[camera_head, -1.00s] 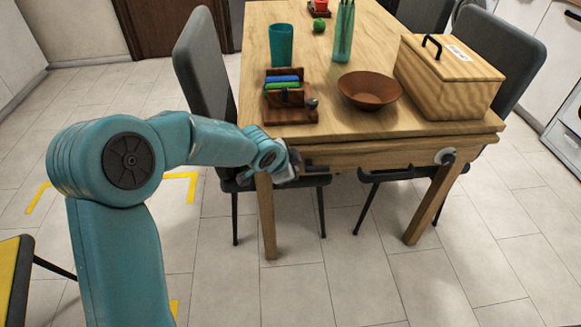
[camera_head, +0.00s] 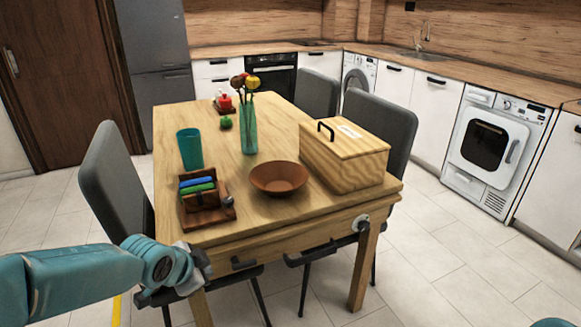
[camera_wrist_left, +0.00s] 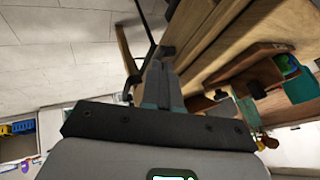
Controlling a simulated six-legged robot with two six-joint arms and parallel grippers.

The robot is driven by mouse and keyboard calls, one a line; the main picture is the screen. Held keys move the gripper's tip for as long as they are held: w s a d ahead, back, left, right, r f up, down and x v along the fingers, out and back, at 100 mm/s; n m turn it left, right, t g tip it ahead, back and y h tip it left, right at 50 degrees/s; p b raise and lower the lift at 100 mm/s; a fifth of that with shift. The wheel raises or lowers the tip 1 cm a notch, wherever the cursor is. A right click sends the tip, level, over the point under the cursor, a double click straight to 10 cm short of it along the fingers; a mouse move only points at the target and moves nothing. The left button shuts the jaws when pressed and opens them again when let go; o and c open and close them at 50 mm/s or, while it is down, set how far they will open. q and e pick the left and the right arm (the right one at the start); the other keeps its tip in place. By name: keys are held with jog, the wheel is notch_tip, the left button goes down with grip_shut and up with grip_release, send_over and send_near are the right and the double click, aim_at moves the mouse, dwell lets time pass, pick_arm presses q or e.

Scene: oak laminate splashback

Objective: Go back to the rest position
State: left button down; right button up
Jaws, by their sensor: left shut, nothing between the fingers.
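My left gripper (camera_head: 207,270) is at the front left corner of the wooden table (camera_head: 280,222), at about the height of its front edge. In the left wrist view its fingers (camera_wrist_left: 160,85) are together with nothing between them. The table edge lies close beside the fingers there; I cannot tell whether they touch it. My teal left arm comes in from the lower left. The right gripper is not in view.
On the table are a wooden caddy (camera_head: 205,214), teal cup (camera_head: 189,150), brown bowl (camera_head: 279,178), lidded box (camera_head: 345,165) and a flower vase (camera_head: 248,130). Grey chairs (camera_head: 115,180) stand around it. Floor (camera_head: 450,265) is clear at right.

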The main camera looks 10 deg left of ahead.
pick_arm(q)
jog(key=s+d+f+n+g+h, duration=0.15)
jog(key=s+d+f, duration=0.3)
jog(key=f, duration=0.45)
jog(key=s+d+f+n+g+h, duration=0.1)
jog(key=s+d+f+n+g, duration=0.15)
jog(key=d+f, duration=0.45)
jog(key=s+d+f+n+g, duration=0.2)
jog(key=s+f+n, duration=0.2)
jog(key=s+f, duration=0.4)
jog(key=s+d+f+n+g, duration=0.1)
jog(key=s+d+f+n, duration=0.25)
jog(key=s+f, duration=0.45)
jog(key=d+r+p+v, duration=0.1)
jog(key=d+p+v, duration=0.2)
jog(key=p+v, duration=1.3)
jog(key=shift+w+r+h, duration=0.3)
jog(key=shift+r+h, duration=0.15)
jog(key=shift+r, duration=0.2)
